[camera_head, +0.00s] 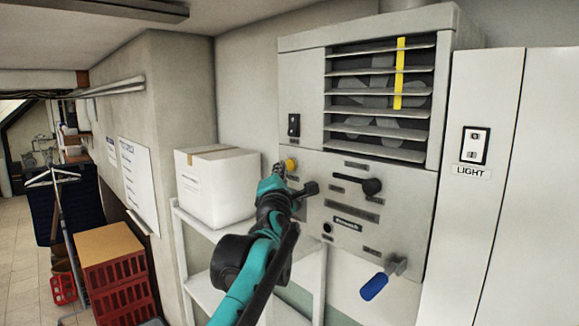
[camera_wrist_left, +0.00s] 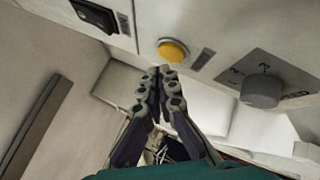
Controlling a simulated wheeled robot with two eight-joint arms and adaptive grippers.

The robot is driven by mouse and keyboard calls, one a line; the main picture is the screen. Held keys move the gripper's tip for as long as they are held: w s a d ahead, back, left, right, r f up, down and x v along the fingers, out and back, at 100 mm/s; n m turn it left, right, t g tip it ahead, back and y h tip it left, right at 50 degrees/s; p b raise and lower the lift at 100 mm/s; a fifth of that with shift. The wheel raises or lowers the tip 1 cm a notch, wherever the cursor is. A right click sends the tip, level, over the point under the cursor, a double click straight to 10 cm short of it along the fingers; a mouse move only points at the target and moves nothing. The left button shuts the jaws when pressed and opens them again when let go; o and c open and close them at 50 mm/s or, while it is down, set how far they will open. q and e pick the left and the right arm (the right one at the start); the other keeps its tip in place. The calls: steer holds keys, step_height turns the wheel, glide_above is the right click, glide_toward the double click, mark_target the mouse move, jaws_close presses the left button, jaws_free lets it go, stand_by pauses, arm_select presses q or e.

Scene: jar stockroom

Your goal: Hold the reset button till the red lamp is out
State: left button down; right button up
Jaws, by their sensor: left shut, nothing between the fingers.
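A round yellow-orange button (camera_head: 291,164) sits on the front of the grey wall unit (camera_head: 305,215), left of the black lever. It also shows whole in the left wrist view (camera_wrist_left: 173,50). My left gripper (camera_head: 279,169) is shut and empty, its fingertips close beside the button in the head view. In the left wrist view, the fingertips (camera_wrist_left: 161,76) lie just below the button in the picture, and I cannot tell whether they touch. I see no lit red lamp, and the panel labels are too small to read. My right gripper is not in view.
A rocker switch (camera_head: 293,125) is above the button. A grey knob (camera_wrist_left: 262,90) is right of it in the wrist view. A white box (camera_head: 217,187) stands on a shelf at left.

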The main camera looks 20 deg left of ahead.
arm_select(q)
steer(key=s, duration=0.1)
steer(key=s+a, duration=0.2)
steer(key=s, duration=0.1)
steer(key=shift+s+a, duration=0.1)
steer(key=shift+a, duration=0.15)
stand_by(0.7)
